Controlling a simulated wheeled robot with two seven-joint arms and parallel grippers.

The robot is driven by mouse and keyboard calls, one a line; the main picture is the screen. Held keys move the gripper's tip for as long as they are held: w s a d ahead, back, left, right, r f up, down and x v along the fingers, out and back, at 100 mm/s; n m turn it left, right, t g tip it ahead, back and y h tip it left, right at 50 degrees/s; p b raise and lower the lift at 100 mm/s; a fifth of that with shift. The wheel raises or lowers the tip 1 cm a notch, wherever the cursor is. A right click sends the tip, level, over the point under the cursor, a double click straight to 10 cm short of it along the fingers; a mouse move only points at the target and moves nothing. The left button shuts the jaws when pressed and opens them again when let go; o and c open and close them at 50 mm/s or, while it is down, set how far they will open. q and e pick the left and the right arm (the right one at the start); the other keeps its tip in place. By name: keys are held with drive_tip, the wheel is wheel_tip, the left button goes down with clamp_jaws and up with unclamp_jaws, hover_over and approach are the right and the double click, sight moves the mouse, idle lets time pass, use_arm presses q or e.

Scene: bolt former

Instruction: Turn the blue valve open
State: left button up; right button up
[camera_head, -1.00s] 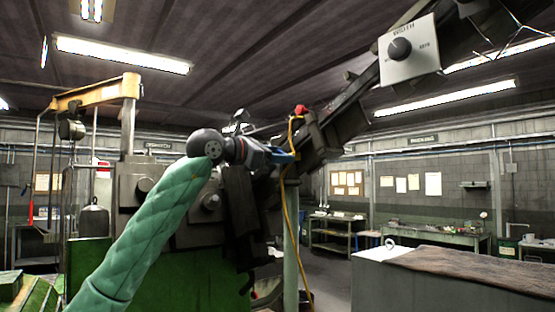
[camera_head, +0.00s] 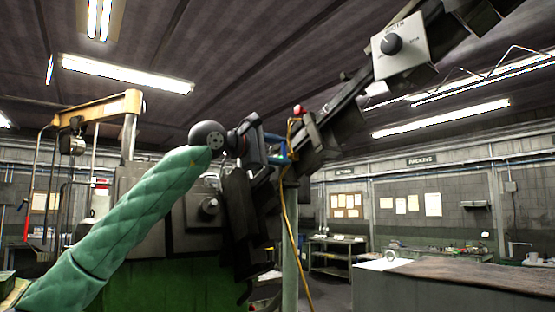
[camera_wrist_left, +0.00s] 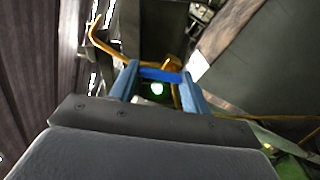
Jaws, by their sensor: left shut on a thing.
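The blue valve's handle (camera_wrist_left: 160,75) shows in the left wrist view as a bright blue bar between the two pale blue fingers of my left gripper (camera_wrist_left: 158,88). The fingers are shut on it. In the head view my left gripper (camera_head: 281,148) is at the dark machine arm, beside a yellow hose (camera_head: 287,205) and just below a red knob (camera_head: 299,109). There the handle is mostly hidden by the fingers, and I cannot tell its angle. My right gripper is not in view.
The dark machine arm (camera_head: 345,108) slopes up to the right and carries a white WIDTH dial plate (camera_head: 403,50). A green and grey machine (camera_head: 150,270) stands behind my left arm. A grey cabinet (camera_head: 450,285) stands at lower right, with open floor between.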

use_arm(q)
drive_tip(key=shift+s+d+m+b, duration=0.15)
drive_tip(key=shift+m+b, duration=0.3)
drive_tip(key=shift+m, duration=1.25)
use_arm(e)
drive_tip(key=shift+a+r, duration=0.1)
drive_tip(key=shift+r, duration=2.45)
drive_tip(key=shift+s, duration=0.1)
use_arm(q)
drive_tip(key=o, duration=1)
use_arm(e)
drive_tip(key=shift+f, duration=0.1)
